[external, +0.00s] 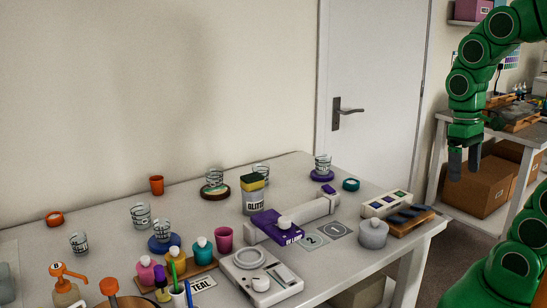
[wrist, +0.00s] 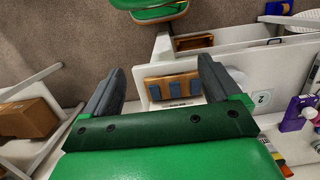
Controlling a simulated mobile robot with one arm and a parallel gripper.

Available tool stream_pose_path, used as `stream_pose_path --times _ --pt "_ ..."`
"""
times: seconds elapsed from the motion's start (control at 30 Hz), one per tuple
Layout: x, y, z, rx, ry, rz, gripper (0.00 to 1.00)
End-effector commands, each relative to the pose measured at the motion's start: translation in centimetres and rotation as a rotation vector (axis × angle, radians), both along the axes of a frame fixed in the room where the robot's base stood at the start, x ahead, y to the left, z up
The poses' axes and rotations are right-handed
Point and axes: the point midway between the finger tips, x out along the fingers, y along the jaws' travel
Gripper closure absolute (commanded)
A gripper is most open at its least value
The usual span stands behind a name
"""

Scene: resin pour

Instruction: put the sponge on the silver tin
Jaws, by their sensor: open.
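A yellow sponge with a dark green side (external: 252,182) rests on top of the jar labelled GLITTER (external: 253,202), near the middle of the table. A round grey tin with a small knob on top, which looks like the silver tin (external: 373,235), stands at the table's right front part; its top holds no sponge. My gripper (external: 464,172) is open and empty, pointing down beyond the table's right end, well apart from both. In the wrist view its two fingers (wrist: 161,72) are spread wide. I cannot make out the sponge there.
A wooden rack with blue bars (external: 409,219) lies right of the tin; it also shows in the wrist view (wrist: 172,87). A purple box (external: 275,226) and a white scale (external: 261,278) stand left of the tin. Several cups and bottles crowd the table's left half.

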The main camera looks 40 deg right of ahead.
Motion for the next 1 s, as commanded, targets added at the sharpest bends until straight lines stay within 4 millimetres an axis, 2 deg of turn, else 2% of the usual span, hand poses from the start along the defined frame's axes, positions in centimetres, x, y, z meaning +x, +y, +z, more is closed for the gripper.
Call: stream_pose_path --times 0.03,0.1,0.23,1.0 --pt "-1.0 -0.8 -0.2 -0.019 -0.007 -0.015 0.09" --pt "-2.0 -1.0 -0.8 -0.018 0.0 -0.014 0.09" --pt "-2.9 -1.1 -1.2 -0.016 0.002 -0.014 0.09" --pt "-3.0 -1.0 -1.3 -0.014 0.004 -0.01 0.09"
